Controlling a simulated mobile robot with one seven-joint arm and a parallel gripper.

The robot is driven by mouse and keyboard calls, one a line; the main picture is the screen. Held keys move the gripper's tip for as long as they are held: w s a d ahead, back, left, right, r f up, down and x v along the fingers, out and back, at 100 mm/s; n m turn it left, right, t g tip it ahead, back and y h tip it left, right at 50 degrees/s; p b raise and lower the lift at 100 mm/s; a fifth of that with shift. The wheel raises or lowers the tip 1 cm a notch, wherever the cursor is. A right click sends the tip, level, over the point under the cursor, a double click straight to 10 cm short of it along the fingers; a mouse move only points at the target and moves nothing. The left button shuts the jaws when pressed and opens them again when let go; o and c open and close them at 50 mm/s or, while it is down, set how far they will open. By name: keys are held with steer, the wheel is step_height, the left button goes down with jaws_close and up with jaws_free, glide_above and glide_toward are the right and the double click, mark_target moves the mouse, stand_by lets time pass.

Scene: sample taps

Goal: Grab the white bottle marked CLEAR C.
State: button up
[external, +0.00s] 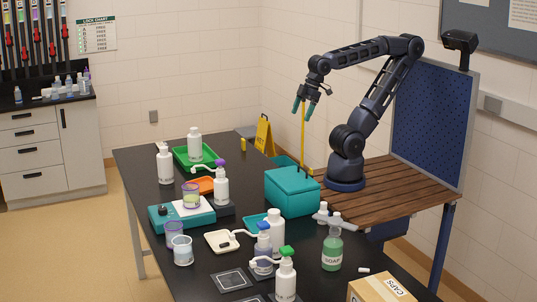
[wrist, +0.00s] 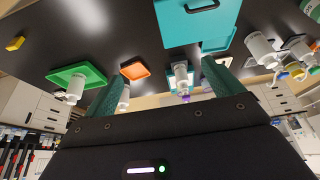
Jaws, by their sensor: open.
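Several white bottles stand on the black bench, and their labels are too small to read, so I cannot tell which is CLEAR C. One white bottle (external: 195,146) stands in a green tray (external: 184,158). Another white bottle (external: 164,166) stands left of it, and a plain white bottle (external: 275,232) stands near the middle front. White pump bottles have a purple top (external: 221,188) and a green top (external: 285,279). My gripper (external: 302,112) is open and empty, high above the bench behind the teal box. In the wrist view, white bottles show beyond the spread fingers.
A teal box (external: 292,192) stands below my gripper, with a thin yellow upright (external: 303,140) beside it. A teal scale (external: 181,216) holds a cup. A green soap bottle (external: 332,251) and a cardboard box (external: 382,291) are at front right. The bench's far left is fairly clear.

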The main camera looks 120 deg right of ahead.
steer(key=w+a+r+n+g, duration=0.1)
steer(key=w+a+r+n, duration=0.15)
steer(key=w, duration=0.35)
steer(key=w+a+r+n, duration=0.1)
steer(key=w+a+n, duration=0.25)
steer(key=w, duration=0.25)
steer(key=n+g, duration=0.4)
steer(key=n, duration=1)
glide_above(274, 211)
steer(key=f, duration=1.4)
steer(key=shift+w+f, duration=0.2)
steer(key=shift+w, duration=0.2)
steer(key=shift+a+f, duration=0.25)
steer(key=shift+f, duration=0.2)
step_height(274, 211, down, 5)
steer(key=shift+r, duration=0.1)
steer(key=shift+s+d+f, duration=0.1)
steer(key=shift+s+f, duration=0.1)
steer(key=shift+f, duration=1.2)
steer(key=shift+s+d+f, duration=0.1)
steer(key=shift+s+f, duration=0.05)
steer(key=shift+f, duration=1.25)
jaws_close()
